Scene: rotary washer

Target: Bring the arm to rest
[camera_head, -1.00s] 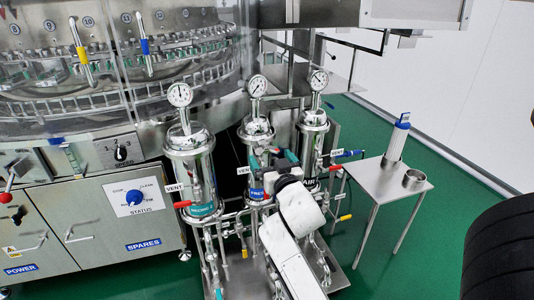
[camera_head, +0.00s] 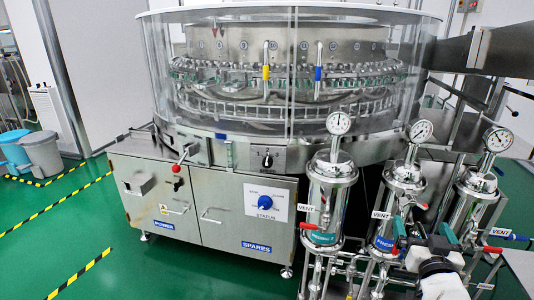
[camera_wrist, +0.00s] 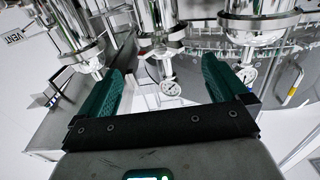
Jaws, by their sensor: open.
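My arm (camera_head: 437,276) rises at the lower right of the head view, in front of the steel filter columns. My gripper (camera_wrist: 162,72) shows in the wrist view with its two teal fingers wide apart. Nothing is between the fingers. Past them I see the steel columns, a gauge and part of the washer, turned over in the picture. In the head view the gripper (camera_head: 428,236) is small and partly overlaps the right columns, so its distance from them is hard to tell.
The rotary washer (camera_head: 290,140) with its steel cabinet (camera_head: 200,212) fills the middle. Three filter columns with gauges (camera_head: 339,123) stand at the right, with pipes and valve handles close to my arm. Grey and blue bins (camera_head: 42,155) stand far left. Green floor (camera_head: 60,225) is free at left.

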